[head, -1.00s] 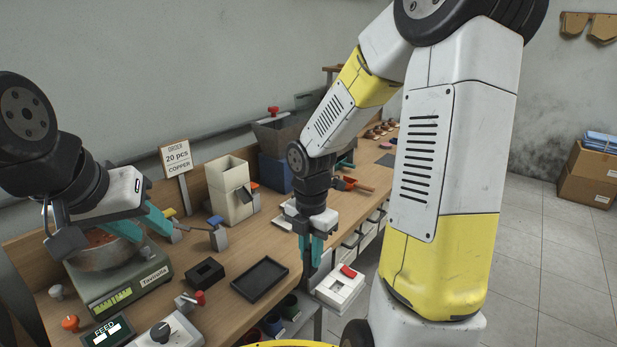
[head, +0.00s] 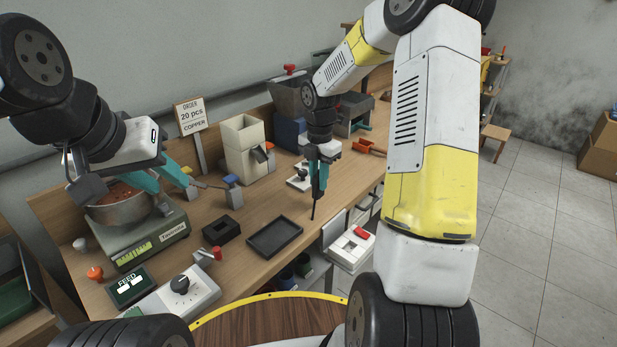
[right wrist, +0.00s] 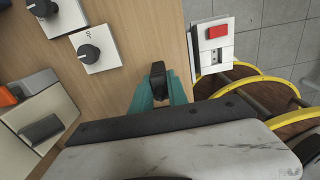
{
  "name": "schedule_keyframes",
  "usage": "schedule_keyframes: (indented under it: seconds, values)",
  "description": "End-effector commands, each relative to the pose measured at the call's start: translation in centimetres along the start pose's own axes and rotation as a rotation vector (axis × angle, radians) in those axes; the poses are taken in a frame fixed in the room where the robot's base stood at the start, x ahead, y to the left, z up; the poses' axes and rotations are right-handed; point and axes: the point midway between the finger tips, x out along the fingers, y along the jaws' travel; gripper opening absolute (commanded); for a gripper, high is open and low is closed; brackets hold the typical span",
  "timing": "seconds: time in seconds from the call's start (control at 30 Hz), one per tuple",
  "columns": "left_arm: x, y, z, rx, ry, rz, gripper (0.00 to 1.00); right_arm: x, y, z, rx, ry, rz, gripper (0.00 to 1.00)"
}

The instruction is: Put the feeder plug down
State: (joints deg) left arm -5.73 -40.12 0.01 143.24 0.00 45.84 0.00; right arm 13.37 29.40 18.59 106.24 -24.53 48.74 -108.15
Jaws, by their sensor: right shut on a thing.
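My right gripper (head: 319,186) is shut on a dark feeder plug (head: 314,208), held above the wooden bench between the black tray and the white switch box. In the right wrist view the plug (right wrist: 158,76) shows as a black block between the teal fingers (right wrist: 158,92). It appears apart from the white box with a red switch and socket holes (right wrist: 212,52), which lies to its right there. My left gripper (head: 160,178) is at the metal bowl on the scale; its teal fingers look spread apart.
An empty black tray (head: 275,236) and a small black holder (head: 221,230) are on the bench. The metal bowl (head: 120,213) sits on a green scale (head: 150,243). A dial box (head: 181,290) is at the front. Bare bench lies right of the tray.

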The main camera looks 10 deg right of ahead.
Motion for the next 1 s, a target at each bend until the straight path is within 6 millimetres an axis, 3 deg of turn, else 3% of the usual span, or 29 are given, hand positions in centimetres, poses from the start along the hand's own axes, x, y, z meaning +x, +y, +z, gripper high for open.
schedule_keyframes:
  seconds: [0.2, 0.57, 0.6, 0.7, 1.0]
  values:
    - [0.0, 0.0, 0.0, 0.0, 0.0, 0.0, 0.36, 3.3, -0.1, -0.2, -0.001, 0.003, -0.003, 0.0]
    - [0.0, 0.0, 0.0, 0.0, 0.0, 0.0, 0.36, 3.7, -0.2, -0.2, -0.001, 0.002, -0.002, 0.0]
    - [0.0, 0.0, 0.0, 0.0, 0.0, 0.0, 0.36, 3.8, -0.1, -0.2, 0.0, 0.001, -0.002, 0.23]
    - [0.0, 0.0, 0.0, 0.0, 0.0, 0.0, 0.36, 3.7, -0.2, -0.2, 0.0, 0.001, -0.002, 0.41]
    - [0.0, 0.0, 0.0, 0.0, 0.0, 0.0, 0.36, 3.6, -0.1, -0.2, 0.0, 0.001, -0.001, 0.41]
